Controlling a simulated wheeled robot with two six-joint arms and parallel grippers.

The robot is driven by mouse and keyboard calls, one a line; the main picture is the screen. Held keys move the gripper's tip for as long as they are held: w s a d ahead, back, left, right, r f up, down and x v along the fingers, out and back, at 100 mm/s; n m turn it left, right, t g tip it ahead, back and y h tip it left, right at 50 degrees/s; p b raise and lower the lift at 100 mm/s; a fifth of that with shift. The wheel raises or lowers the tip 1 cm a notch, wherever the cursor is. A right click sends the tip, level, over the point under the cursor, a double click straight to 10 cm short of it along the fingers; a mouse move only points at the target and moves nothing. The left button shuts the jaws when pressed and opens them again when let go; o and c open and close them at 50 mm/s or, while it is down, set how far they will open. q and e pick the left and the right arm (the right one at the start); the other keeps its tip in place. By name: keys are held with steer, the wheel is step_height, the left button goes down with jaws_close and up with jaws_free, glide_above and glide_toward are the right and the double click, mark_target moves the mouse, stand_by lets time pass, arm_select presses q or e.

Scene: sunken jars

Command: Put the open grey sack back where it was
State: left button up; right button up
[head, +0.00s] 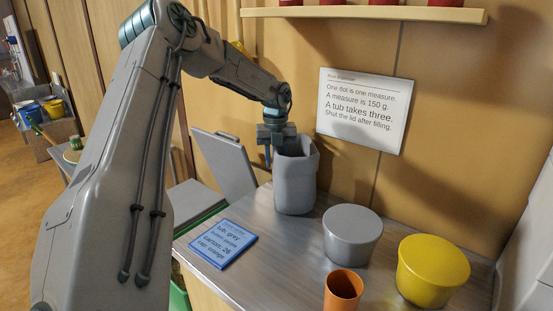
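The open grey sack (295,187) stands upright on the metal counter (286,250), near its back edge and wall. Its mouth faces up; its contents are hidden. My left gripper (277,156) reaches in from the left, pointing down at the sack's left rim. One finger shows just outside the sack's left wall. The other finger is mostly hidden at the rim, so I cannot tell whether they are closed on the wall. My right gripper is not in view.
A grey tub (352,240), a yellow tub (432,275) and an orange cup (343,290) stand right of the sack. A blue card (223,244) lies in front of it. A raised grey lid (226,165) is at left. A shelf (365,14) overhangs the wall sign (363,108).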

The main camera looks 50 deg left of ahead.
arm_select(q)
steer(key=shift+r, duration=0.1)
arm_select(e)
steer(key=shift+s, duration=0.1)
